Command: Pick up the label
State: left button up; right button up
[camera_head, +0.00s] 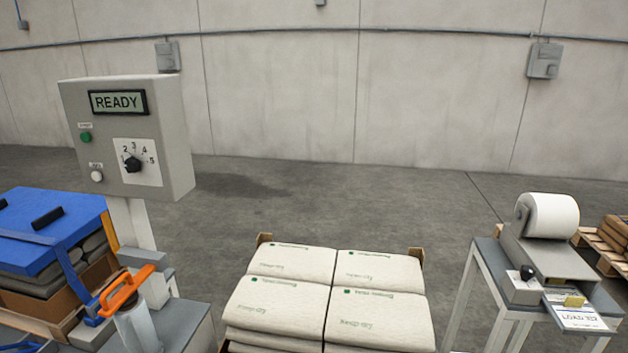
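A white label (582,318) with dark printing, reading something like "LOAD", lies at the front of the label printer (550,258) on the right. The printer carries a large white roll (549,215) on top and stands on a small grey table (490,250). A small yellowish piece (574,301) sits at the label's upper edge. Neither of my grippers is in view, and nothing is seen touching the label.
Filled sacks (285,304) are stacked on a pallet at front centre. A control box (125,135) showing "READY" stands on a post at left. Beside it are a blue-covered load (45,235) and an orange handle (127,288). Open floor (400,200) lies behind.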

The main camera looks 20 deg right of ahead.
aim_at(572, 315)
jog(key=k+l, duration=0.15)
jog(key=l, duration=0.2)
jog(key=k+l, duration=0.15)
jog(key=l, duration=0.2)
jog(key=k+l, duration=0.15)
jog(key=l, duration=0.2)
jog(key=k+l, duration=0.15)
jog(key=l, duration=0.2)
jog(key=k+l, duration=0.15)
jog(key=l, duration=0.65)
jog(key=i, duration=0.1)
jog(key=z, duration=0.05)
